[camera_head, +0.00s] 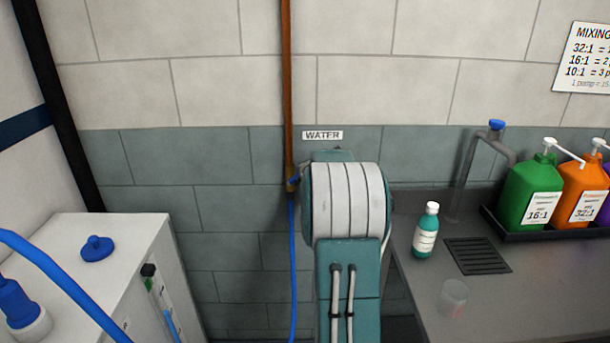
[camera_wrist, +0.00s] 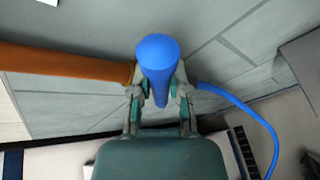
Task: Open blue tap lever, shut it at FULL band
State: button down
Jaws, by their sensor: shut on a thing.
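The blue tap lever (camera_wrist: 157,60) fills the space between the fingers of my gripper (camera_wrist: 158,90) in the wrist view. My gripper is shut on it. In the head view only a small blue part of the lever (camera_head: 295,181) shows at the lower end of the copper pipe (camera_head: 287,100); my arm hides my gripper there. The white tank (camera_head: 95,290) stands at the lower left, with an upright gauge strip (camera_head: 160,305) on its side. Blue shows in the gauge's lower part; I cannot read its FULL band or the exact level.
A blue hose (camera_head: 292,260) hangs from the tap. Another blue hose (camera_head: 60,275) crosses the tank top beside a blue cap (camera_head: 97,248). On the right counter (camera_head: 410,270) stand a teal bottle (camera_head: 426,232), a clear cup (camera_head: 453,298) and coloured jugs (camera_head: 530,195).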

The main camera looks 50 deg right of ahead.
jog(key=shift+w+a+r+n+g+h, duration=0.15)
jog(key=shift+w+a+n+g+h, duration=0.15)
jog(key=shift+n, duration=0.2)
dwell(0.3)
jog(key=c, duration=0.6)
grip_release()
jog(key=shift+r, duration=0.1)
jog(key=shift+s+r, duration=0.1)
jog(key=shift+s, duration=0.05)
jog(key=v, duration=1.1)
jog(key=shift+s+a, duration=0.15)
jog(key=shift+a, duration=0.1)
